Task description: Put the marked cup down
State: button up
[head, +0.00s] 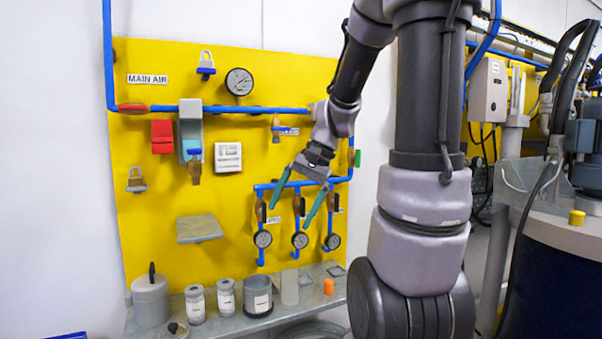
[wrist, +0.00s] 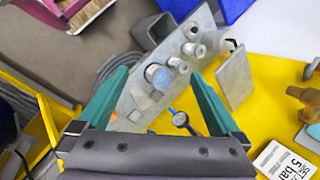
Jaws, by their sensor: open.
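A dark grey cup with a white label (head: 258,297) stands upright on the grey shelf (head: 222,328) below the yellow panel. It seems to be the marked cup. The fingers also show in the wrist view (wrist: 159,74).
Two labelled jars (head: 195,304) and a lidded can (head: 151,300) stand left of the cup. A pale cylinder (head: 290,287) and an orange piece (head: 328,287) stand right of it. Blue pipes with gauges (head: 300,240) and a small tilted plate (head: 199,229) are on the panel.

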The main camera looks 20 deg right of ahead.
jog(key=s+a+r+n+t+h, duration=0.1)
jog(key=s+r+n+t+h, duration=0.2)
jog(key=s+r, duration=0.5)
jog(key=r+n+t, duration=0.1)
jog(key=t, duration=0.1)
jog(key=shift+s+a+r+t, duration=0.3)
